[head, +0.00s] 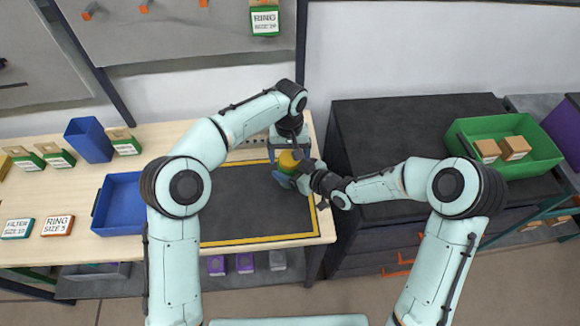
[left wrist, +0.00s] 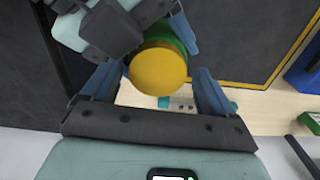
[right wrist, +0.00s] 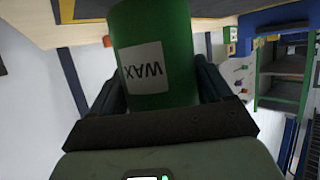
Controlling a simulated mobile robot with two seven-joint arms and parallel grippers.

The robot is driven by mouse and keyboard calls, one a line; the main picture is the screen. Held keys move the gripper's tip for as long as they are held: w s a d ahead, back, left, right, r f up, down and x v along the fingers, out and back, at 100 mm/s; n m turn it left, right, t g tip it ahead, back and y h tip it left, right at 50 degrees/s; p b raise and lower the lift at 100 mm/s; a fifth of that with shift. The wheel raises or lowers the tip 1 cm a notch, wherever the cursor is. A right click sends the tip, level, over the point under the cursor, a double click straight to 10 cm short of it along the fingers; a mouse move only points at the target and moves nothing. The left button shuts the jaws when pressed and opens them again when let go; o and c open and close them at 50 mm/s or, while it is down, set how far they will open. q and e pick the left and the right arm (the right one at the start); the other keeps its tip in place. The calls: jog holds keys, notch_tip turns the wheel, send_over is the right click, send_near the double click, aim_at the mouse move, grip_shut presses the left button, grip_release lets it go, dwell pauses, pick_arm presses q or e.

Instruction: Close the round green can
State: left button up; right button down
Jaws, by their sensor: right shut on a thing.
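The round green can (right wrist: 155,50) carries a white WAX label, upside down in the right wrist view. My right gripper (right wrist: 160,88) is shut on its sides and holds it over the mat's right edge. A round yellow lid (left wrist: 158,70) covers the can's top; it also shows in the head view (head: 288,161). I cannot tell whether the lid is fully seated. My left gripper (left wrist: 158,92) is open, its blue fingers spread beside the lid, with a clear gap on the right side. The can's far end is hidden.
A dark mat with a yellow border (head: 250,215) lies on the wooden table. Blue bins (head: 120,205) and small labelled boxes (head: 58,225) are at left. A dark cabinet (head: 400,125) with a green crate (head: 468,128) stands at right.

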pick_arm(q)
jog(key=shift+d, duration=0.1)
notch_tip(320, 180, up, 4)
jog(key=shift+d+f, duration=0.1)
jog(key=shift+f, duration=0.1)
jog(key=shift+r, duration=0.5)
jog(key=shift+c, duration=0.4)
jog(key=n, duration=0.1)
jog(key=r+n, duration=0.1)
jog(key=n, duration=0.2)
jog(key=shift+r, duration=0.25)
jog(key=n, duration=0.2)
jog(key=r+n, duration=0.1)
jog(key=n, duration=0.1)
jog(key=r+n, duration=0.1)
jog(key=shift+n, duration=0.4)
jog(key=shift+f, duration=0.15)
